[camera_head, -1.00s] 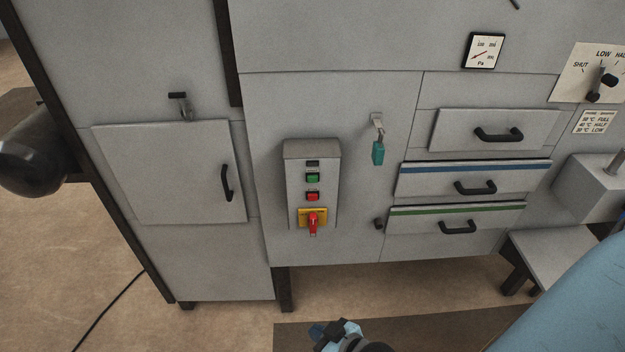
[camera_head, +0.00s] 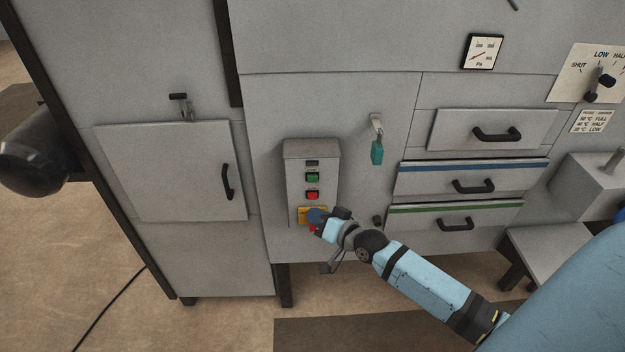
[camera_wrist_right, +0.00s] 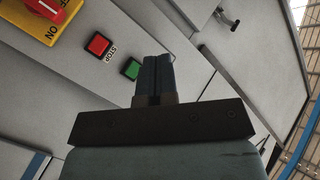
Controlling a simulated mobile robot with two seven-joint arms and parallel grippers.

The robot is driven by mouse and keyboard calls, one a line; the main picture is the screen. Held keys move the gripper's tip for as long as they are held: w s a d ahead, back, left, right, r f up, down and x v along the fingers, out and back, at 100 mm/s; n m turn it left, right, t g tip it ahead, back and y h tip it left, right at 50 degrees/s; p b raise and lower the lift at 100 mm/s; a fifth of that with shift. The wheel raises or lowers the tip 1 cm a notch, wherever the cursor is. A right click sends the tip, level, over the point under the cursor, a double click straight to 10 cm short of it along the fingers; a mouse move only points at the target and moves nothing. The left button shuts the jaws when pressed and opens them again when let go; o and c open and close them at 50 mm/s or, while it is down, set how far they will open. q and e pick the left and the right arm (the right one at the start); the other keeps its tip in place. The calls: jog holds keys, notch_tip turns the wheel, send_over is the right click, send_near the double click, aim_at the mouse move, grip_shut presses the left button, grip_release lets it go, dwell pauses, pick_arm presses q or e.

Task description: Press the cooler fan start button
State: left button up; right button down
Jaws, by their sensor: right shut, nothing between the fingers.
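A grey control box (camera_head: 297,165) on the machine front carries a green button (camera_head: 312,177), a red button (camera_head: 312,195) below it and a yellow plate (camera_head: 305,213) with a red rotary switch. My right gripper (camera_head: 316,215) is shut and empty in front of the yellow plate, hiding most of the red switch. In the right wrist view, the shut fingers (camera_wrist_right: 155,62) point towards the panel, close beside the green button (camera_wrist_right: 131,69) in the picture. The red button (camera_wrist_right: 98,44), labelled STOP, and the red switch (camera_wrist_right: 57,8) also show there. My left gripper is out of view.
A closed door with a black handle (camera_head: 226,182) is left of the box. Drawers with black handles (camera_head: 473,186) and a grey step (camera_head: 548,250) are further right.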

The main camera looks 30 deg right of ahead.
aim_at(312, 179)
jog(key=shift+w+d+b, duration=0.75)
jog(key=shift+w+b, duration=0.05)
jog(key=shift+w, duration=0.45)
jog(key=shift+w+d+b, duration=0.75)
jog(key=shift+w+b, duration=0.05)
jog(key=shift+w, duration=0.4)
jog(key=shift+w+d+b, duration=0.75)
jog(key=shift+w+b, duration=0.05)
jog(key=shift+w, duration=0.45)
jog(key=shift+w+d, duration=0.25)
jog(key=shift+w, duration=0.1)
